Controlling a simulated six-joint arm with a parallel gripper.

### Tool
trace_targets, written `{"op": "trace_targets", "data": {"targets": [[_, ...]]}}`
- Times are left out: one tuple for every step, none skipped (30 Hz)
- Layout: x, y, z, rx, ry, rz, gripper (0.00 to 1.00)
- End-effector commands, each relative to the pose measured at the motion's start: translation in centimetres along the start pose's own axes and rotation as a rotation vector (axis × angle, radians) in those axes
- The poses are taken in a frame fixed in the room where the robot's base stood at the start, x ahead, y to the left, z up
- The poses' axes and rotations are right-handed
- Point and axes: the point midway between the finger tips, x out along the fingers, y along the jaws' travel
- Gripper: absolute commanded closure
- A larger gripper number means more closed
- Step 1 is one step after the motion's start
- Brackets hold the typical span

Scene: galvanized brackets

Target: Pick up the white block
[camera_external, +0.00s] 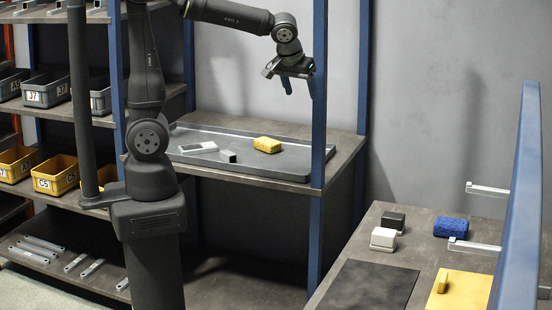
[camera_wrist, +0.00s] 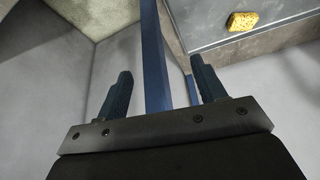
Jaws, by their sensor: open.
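A white block (camera_external: 383,238) sits on the right-hand table, close in front of a dark block (camera_external: 393,221). It does not show in the wrist view. My gripper (camera_external: 299,87) is raised above the back shelf in the external view, far up and to the left of the white block. Its two dark fingers are spread apart with nothing between them, as the wrist view also shows (camera_wrist: 160,68).
A blue sponge (camera_external: 450,227) and a yellow block (camera_external: 442,281) on a yellow mat (camera_external: 468,291) share the right table. Blue posts (camera_external: 319,140) stand near my gripper. A grey tray (camera_external: 290,171) holds a yellow sponge (camera_external: 267,144) and small pale and grey pieces.

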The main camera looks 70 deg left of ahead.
Motion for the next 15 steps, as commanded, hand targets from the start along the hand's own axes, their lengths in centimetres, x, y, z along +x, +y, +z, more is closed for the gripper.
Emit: {"op": "trace_targets", "data": {"targets": [[0.0,0.0,0.0,0.000,0.000,0.000,0.36],[0.0,0.0,0.0,0.000,0.000,0.000,0.36],[0.0,0.0,0.0,0.001,0.000,0.000,0.36],[0.0,0.1,0.1,0.005,-0.001,0.002,0.36],[0.0,0.4,0.1,0.013,-0.001,0.005,0.36],[0.0,1.0,0.3,0.031,-0.004,0.013,0.36],[0.0,1.7,0.5,0.051,-0.006,0.021,0.36],[0.0,2.6,0.9,0.081,-0.010,0.032,0.36],[-0.1,4.1,1.4,0.128,-0.016,0.052,0.36],[-0.2,5.4,2.0,0.172,-0.019,0.070,0.36],[-0.2,7.0,2.7,0.222,-0.024,0.090,0.36],[-0.4,9.2,3.8,0.296,-0.029,0.121,0.36],[-0.6,10.9,4.8,0.355,-0.034,0.144,0.36],[-0.8,12.7,5.8,0.415,-0.038,0.170,0.36],[-1.1,14.9,7.3,0.494,-0.041,0.203,0.36]]}}
